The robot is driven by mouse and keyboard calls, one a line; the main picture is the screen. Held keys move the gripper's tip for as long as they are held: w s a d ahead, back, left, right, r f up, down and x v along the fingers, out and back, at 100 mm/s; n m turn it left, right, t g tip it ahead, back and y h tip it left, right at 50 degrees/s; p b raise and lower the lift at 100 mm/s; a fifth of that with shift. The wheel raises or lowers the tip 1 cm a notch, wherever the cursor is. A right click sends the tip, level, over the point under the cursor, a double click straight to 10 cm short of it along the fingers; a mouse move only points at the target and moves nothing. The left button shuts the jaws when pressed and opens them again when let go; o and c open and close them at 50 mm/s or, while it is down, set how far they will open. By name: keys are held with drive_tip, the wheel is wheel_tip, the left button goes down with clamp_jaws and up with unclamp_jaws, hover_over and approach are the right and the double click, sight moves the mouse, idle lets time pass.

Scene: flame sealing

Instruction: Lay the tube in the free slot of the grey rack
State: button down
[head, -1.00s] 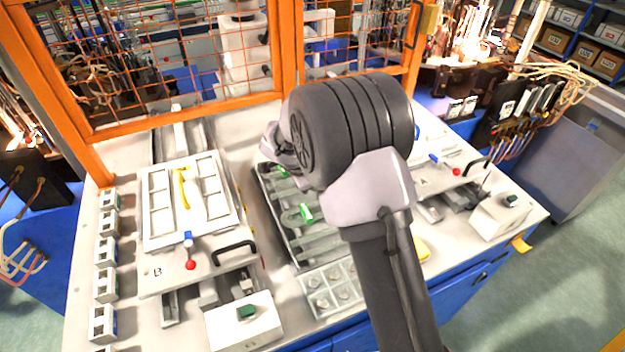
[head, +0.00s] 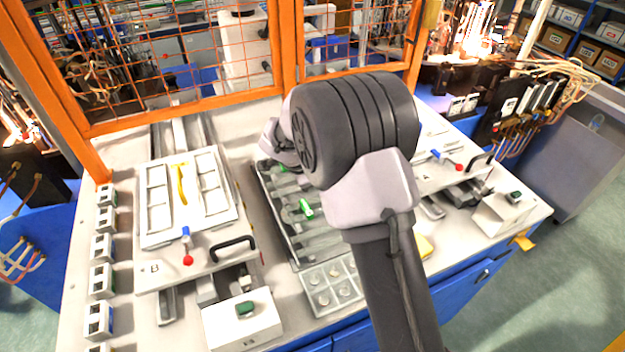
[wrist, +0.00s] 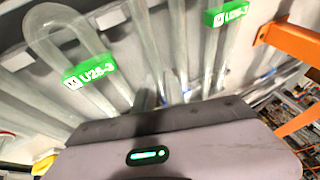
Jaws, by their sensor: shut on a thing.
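The grey rack (head: 290,235) stands mid-table, partly behind my arm in the head view. Clear glass tubes lie in it, with green tags showing. In the wrist view, one U-shaped tube (wrist: 95,38) with a green tag lies at left, its bend at the upper left. Another green-tagged tube (wrist: 217,50) runs at upper right. My gripper (wrist: 160,98) is shut on a clear glass tube (wrist: 158,50), low over the rack. Its body hides the fingertips' lower part and the tube's near end. I cannot tell whether the tube touches the rack, and the free slot is not clearly visible.
A white fixture plate (head: 155,240) with a red knob and black handle stands left of the rack. A compartment tray (head: 330,290) lies in front of it. An orange mesh guard (head: 180,110) closes the back. Another fixture with a handle (head: 480,163) is at right.

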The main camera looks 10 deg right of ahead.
drive_tip(key=shift+f+b, duration=0.1)
drive_tip(key=shift+b, duration=0.4)
idle(0.4)
drive_tip(key=c, duration=1.3)
unclamp_jaws()
drive_tip(key=p+v, duration=0.2)
drive_tip(key=v, duration=1.5)
drive_tip(key=shift+a+r+p, duration=0.1)
drive_tip(key=shift+r+p, duration=0.1)
drive_tip(key=shift+p, duration=0.15)
